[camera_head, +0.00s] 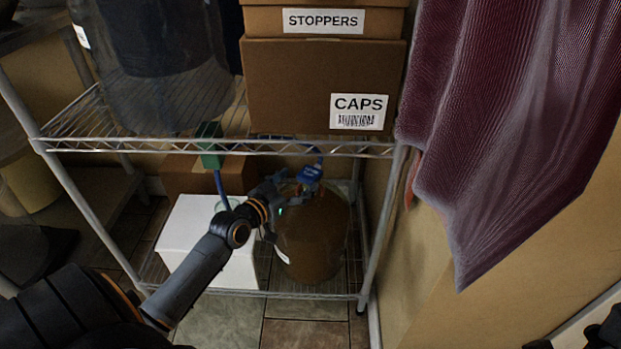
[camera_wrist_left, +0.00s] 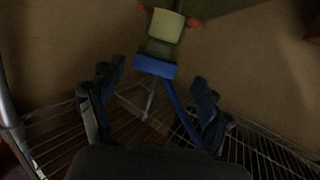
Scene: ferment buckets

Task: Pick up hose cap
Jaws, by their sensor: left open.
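A blue cap-like piece (camera_head: 310,173) sits at the top of a brown rounded vessel (camera_head: 312,235) under the wire shelf, with a blue hose (camera_head: 319,153) by it. My left gripper (camera_head: 290,185) reaches in from the left, close beside the blue piece. In the left wrist view, the gripper (camera_wrist_left: 157,88) is open, with its two fingers apart. Ahead of them is a blue collar (camera_wrist_left: 155,66) below a green body with a pale square face and reddish tabs. A blue hose (camera_wrist_left: 180,112) runs down from it between the fingers. Nothing is visibly held. My right gripper is not seen.
The wire shelf (camera_head: 215,146) passes just above my left gripper. Boxes marked CAPS (camera_head: 290,85) and STOPPERS stand on it. A green clip (camera_head: 210,145) is at its edge. A white box (camera_head: 205,240) stands under my arm. A maroon cloth (camera_head: 500,110) hangs right.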

